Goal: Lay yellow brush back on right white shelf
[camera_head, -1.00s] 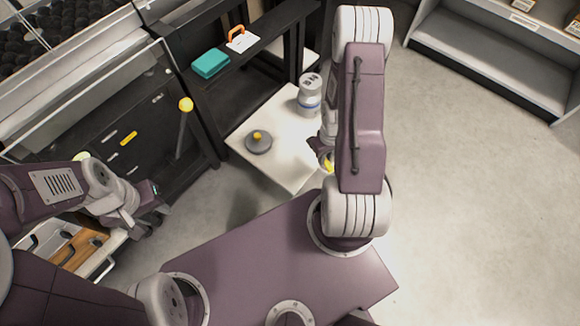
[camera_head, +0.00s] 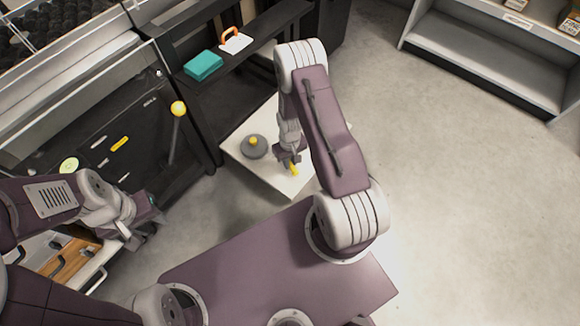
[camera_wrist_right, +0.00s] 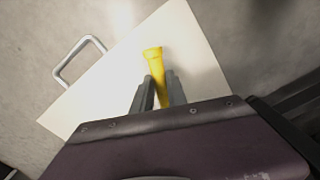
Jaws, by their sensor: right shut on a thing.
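My right gripper (camera_head: 290,160) is shut on the yellow brush (camera_head: 294,170), over the low white shelf (camera_head: 240,168). In the right wrist view the brush (camera_wrist_right: 153,62) sticks out past the two grey fingers (camera_wrist_right: 158,90), with the white shelf top (camera_wrist_right: 105,95) behind it. Whether the brush touches the shelf, I cannot tell.
A dark table behind holds a teal box (camera_head: 203,65) and an orange-handled item (camera_head: 235,42). A grey shelf unit (camera_head: 490,60) stands far right; floor between is clear.

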